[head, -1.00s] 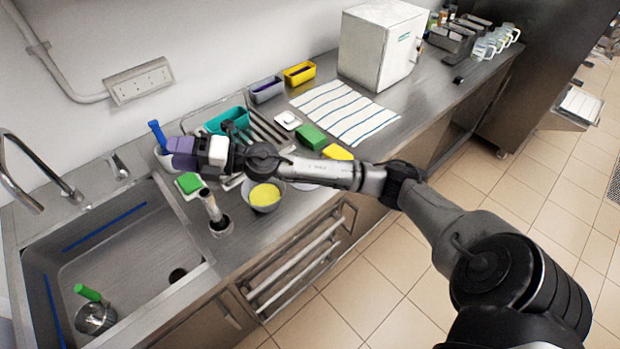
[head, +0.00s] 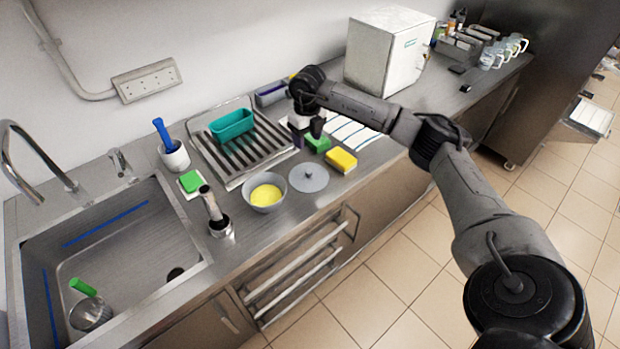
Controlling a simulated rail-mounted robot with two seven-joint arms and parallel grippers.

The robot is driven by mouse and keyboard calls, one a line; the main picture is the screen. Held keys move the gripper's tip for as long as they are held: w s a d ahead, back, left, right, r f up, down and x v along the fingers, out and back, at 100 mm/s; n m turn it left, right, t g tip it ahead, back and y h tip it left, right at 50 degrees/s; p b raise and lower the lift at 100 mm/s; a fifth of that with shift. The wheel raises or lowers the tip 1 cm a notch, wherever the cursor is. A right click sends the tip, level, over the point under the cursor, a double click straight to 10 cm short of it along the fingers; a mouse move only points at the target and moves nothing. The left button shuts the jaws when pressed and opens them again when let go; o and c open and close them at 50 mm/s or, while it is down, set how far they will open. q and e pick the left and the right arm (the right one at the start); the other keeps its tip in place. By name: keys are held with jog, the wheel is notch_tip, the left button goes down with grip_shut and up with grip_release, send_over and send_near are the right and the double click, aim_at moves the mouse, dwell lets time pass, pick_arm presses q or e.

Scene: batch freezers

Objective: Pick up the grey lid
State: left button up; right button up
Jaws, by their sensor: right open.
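The grey lid (head: 316,183), a round flat disc with a small knob, lies on the steel counter. It is just right of the grey bowl (head: 261,205) with yellow contents and is fully in sight. My right gripper (head: 307,141) points down above the counter behind the lid, apart from it, beside the green sponge. Its jaws are open and I see nothing between them. My left gripper is out of view.
A yellow sponge (head: 341,160) and the green sponge (head: 319,145) lie near the lid. A rack with a teal tub (head: 232,124) stands behind the bowl. The sink (head: 110,250) is at left, and the counter's front edge is close to the lid.

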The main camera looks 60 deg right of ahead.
send_over(309, 171)
notch_tip(309, 171, down, 8)
jog(key=shift+r+b, duration=0.25)
jog(key=shift+b, duration=0.1)
jog(key=shift+f, duration=1)
notch_tip(309, 171, down, 4)
jog(key=shift+a+f+b, duration=0.1)
jog(key=shift+b, duration=0.2)
jog(key=c, duration=0.3)
grip_shut()
